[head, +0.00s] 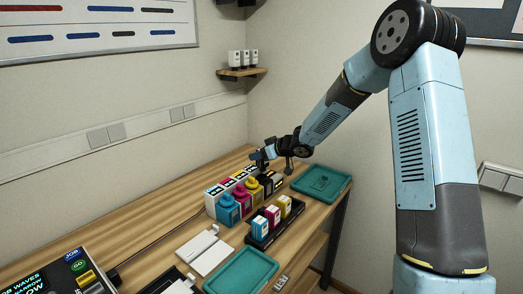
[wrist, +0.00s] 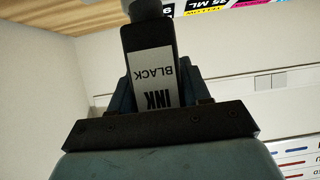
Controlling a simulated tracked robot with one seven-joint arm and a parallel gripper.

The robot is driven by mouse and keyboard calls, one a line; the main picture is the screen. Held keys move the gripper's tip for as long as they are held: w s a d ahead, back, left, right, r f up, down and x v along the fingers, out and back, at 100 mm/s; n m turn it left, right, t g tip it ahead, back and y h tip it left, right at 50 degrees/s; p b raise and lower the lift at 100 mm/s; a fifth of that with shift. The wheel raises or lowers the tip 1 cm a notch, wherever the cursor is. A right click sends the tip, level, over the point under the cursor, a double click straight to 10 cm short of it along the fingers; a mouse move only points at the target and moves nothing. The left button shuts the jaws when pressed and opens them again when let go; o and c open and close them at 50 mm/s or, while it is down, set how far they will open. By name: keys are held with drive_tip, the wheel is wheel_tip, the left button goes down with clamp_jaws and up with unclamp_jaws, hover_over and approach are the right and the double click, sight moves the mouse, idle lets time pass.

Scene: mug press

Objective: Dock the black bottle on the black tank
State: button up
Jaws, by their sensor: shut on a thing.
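The black bottle (wrist: 151,68), with a white label reading BLACK INK, is held between the fingers of my gripper (wrist: 154,84). Its round grey nozzle end points towards the table side, so it is tipped nozzle down. In the head view my gripper (head: 263,156) is over the far end of the tank row; the bottle is hard to make out there. The black tank (head: 271,182) is at that far right end, beside the yellow tank (head: 252,189). I cannot tell whether the nozzle touches the black tank.
Magenta (head: 228,208) and cyan tanks stand nearer in the row. A black rack (head: 259,240) with cyan, magenta and yellow bottles stands in front. Teal trays lie at the right (head: 335,192) and front (head: 222,284). White boxes stand on a wall shelf (head: 241,73).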

sight(260, 164)
drive_tip(key=shift+a+f, duration=0.15)
drive_tip(key=shift+f, duration=1.45)
idle(0.3)
drive_tip(key=shift+s+f, duration=0.1)
drive_tip(key=shift+f, duration=0.45)
drive_tip(key=o, duration=0.9)
drive_tip(key=v, duration=1.1)
idle(0.6)
